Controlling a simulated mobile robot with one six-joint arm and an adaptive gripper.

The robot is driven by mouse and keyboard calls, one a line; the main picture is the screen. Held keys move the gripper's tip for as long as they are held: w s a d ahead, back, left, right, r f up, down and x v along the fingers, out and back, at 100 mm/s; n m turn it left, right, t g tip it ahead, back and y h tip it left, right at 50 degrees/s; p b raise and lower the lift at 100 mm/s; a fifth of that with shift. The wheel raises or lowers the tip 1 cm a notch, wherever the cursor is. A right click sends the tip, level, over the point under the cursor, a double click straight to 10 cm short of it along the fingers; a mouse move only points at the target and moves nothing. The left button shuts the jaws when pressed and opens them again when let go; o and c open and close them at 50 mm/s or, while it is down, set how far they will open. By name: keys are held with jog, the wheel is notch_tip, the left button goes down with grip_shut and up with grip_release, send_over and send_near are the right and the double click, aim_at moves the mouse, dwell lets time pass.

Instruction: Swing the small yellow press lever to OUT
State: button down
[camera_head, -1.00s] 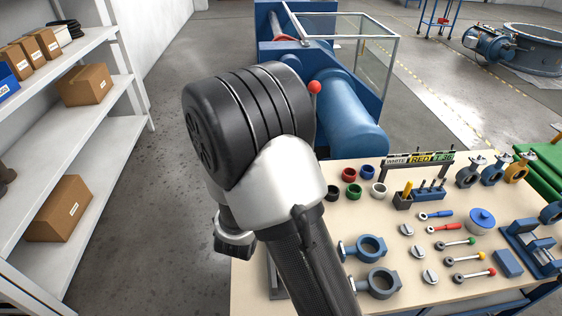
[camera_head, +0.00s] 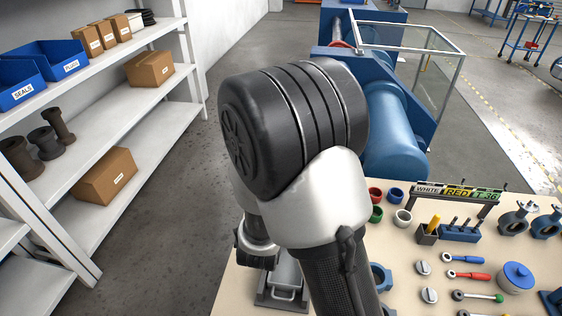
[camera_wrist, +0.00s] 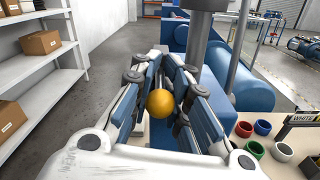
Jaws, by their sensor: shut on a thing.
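The yellow ball knob (camera_wrist: 160,104) of the small press lever sits between the fingers of my gripper (camera_wrist: 163,68) in the wrist view. The blue and dark fingers are shut on it from both sides. The lever's rod below the knob is mostly hidden, and no OUT mark can be made out. In the head view my own wrist and forearm cover the fingers and the lever.
A blue machine with a clear guard (camera_head: 410,60) stands behind the bench (camera_head: 235,285). Shelving with boxes (camera_head: 150,70) stands left, with open floor between.

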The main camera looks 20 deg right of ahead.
jog(key=c, duration=1.6)
grip_release()
jog(key=shift+c, duration=0.2)
jog(key=shift+o, duration=0.2)
